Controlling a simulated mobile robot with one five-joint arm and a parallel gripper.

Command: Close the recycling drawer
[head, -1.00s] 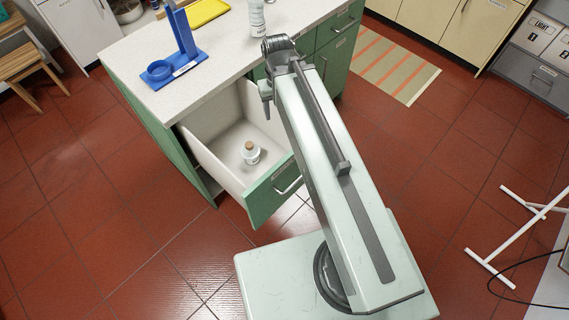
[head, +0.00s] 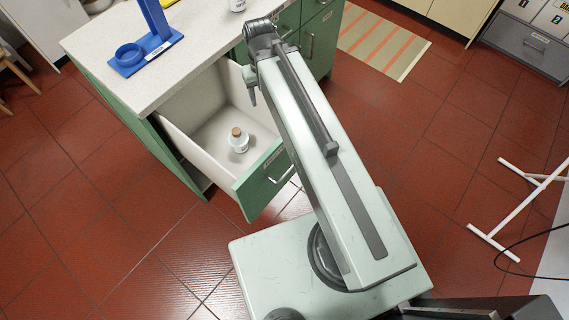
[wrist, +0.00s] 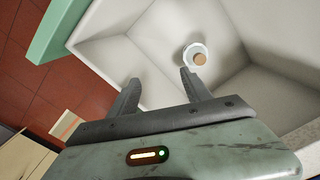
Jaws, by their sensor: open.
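The recycling drawer (head: 262,180) stands pulled out from the green cabinet, with a green front, a label, a bar handle (head: 281,173) and pale inner walls. A small bottle with a cork-coloured cap (head: 238,142) stands inside it. In the wrist view the drawer (wrist: 105,58) shows from above, its green front (wrist: 62,28) at upper left and the bottle (wrist: 195,55) inside. My gripper (wrist: 160,85) is open and empty, its two fingers over the drawer's interior. In the head view my arm covers part of the drawer, and the fingers are mostly hidden.
The pale countertop (head: 100,45) above carries a blue stand (head: 150,45) and a white bottle (head: 237,5). A striped mat (head: 385,42) lies behind at right. A white-legged frame (head: 520,180) and a black cable stand at right.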

